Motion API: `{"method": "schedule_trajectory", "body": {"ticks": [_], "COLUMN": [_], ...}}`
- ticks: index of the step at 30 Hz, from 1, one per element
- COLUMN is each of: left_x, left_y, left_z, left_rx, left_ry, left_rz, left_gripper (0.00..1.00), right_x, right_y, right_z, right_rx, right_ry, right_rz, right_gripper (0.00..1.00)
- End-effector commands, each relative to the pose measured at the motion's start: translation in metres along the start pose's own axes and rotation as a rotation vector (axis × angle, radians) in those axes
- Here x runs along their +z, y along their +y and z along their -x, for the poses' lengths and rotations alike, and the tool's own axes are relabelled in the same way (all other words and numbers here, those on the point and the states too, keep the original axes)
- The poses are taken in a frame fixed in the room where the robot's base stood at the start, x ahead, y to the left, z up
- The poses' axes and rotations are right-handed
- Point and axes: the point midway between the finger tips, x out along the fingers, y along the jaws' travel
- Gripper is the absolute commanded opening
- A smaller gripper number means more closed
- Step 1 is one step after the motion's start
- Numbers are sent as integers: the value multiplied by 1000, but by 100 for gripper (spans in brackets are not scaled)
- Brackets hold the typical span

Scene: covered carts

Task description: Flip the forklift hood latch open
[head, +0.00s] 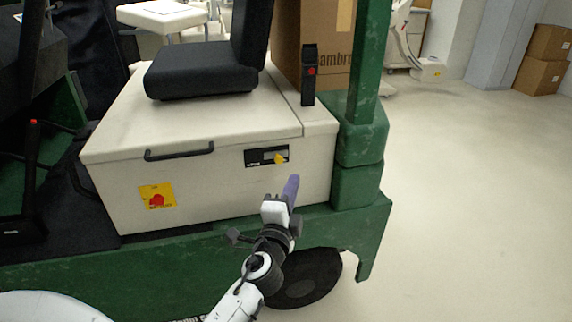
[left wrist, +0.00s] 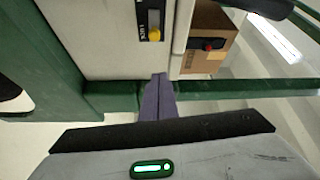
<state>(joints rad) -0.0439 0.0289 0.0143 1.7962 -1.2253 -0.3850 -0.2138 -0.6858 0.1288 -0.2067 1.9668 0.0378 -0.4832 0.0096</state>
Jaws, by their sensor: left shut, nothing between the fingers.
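The forklift hood (head: 225,130) is a cream box with a black seat on top. Its latch (head: 280,158) is a yellow knob on a black plate on the front face, near the upper right. The latch also shows in the left wrist view (left wrist: 154,33), on its black plate near the top. My left gripper (head: 292,186) is shut and empty, its purple fingers just below and right of the latch, apart from it. The shut fingers also show in the left wrist view (left wrist: 157,98), below the latch. My right gripper is not in view.
A black handle (head: 180,151) is on the hood face left of the latch. A green frame post (head: 360,130) stands at the right, with a cardboard box (head: 318,45) behind. A black wheel (head: 305,280) is below. The floor at the right is clear.

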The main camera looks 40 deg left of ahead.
Motion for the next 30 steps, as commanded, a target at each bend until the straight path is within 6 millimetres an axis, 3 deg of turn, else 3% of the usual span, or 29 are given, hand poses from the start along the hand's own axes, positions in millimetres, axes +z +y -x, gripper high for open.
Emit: {"method": "schedule_trajectory", "body": {"ticks": [11,14,27,30], "left_x": [0,0,0,14], "left_y": [0,-1,0,1], "left_z": [-5,-16,-100,-95], "left_rx": [0,-1,0,4], "left_ry": [0,0,0,-2], "left_rz": [1,0,1,-2], "left_gripper": [0,0,0,0], "right_x": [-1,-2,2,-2], "right_y": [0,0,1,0], "right_z": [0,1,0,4], "right_rx": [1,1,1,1], "right_ry": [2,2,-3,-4], "right_rz": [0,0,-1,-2], "right_gripper": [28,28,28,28]}}
